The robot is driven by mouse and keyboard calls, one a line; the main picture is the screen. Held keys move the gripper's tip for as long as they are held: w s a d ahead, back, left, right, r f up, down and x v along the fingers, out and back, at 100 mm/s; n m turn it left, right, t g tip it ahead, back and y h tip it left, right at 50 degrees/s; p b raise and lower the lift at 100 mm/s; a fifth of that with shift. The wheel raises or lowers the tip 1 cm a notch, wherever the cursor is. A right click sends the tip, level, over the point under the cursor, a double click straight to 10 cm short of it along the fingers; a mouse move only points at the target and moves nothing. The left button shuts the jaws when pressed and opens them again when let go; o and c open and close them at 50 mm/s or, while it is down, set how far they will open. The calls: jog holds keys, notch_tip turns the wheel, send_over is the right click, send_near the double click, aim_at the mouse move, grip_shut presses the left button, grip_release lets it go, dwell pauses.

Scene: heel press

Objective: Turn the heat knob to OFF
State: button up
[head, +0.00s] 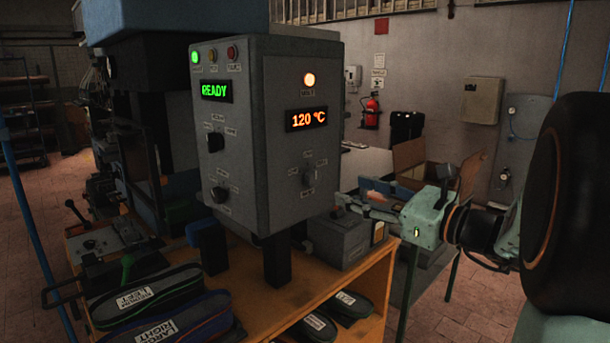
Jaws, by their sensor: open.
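The grey control box (265,140) stands on a post at the picture's middle. Its right face carries an orange 120 °C display (306,119) under a lit orange lamp (309,79). Below the display is a knob (308,177), apparently the heat knob, ringed by small labels too small to read; its setting cannot be told. My gripper (350,200) comes in from the right with its fingers pointing left. It is open and empty, a little right of and below the knob, and appears apart from it.
The left face has a green READY display (217,90) and two dark knobs, upper (215,141) and lower (220,194). A grey metal box (344,237) sits close below my gripper. An open cardboard box (409,160) stands behind.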

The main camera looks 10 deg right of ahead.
aim_at(316, 179)
jog(key=p+x, duration=0.1)
jog(key=x, duration=0.9)
jog(key=shift+a, duration=0.2)
jog(key=c, duration=1.2)
jog(key=shift+o, duration=0.2)
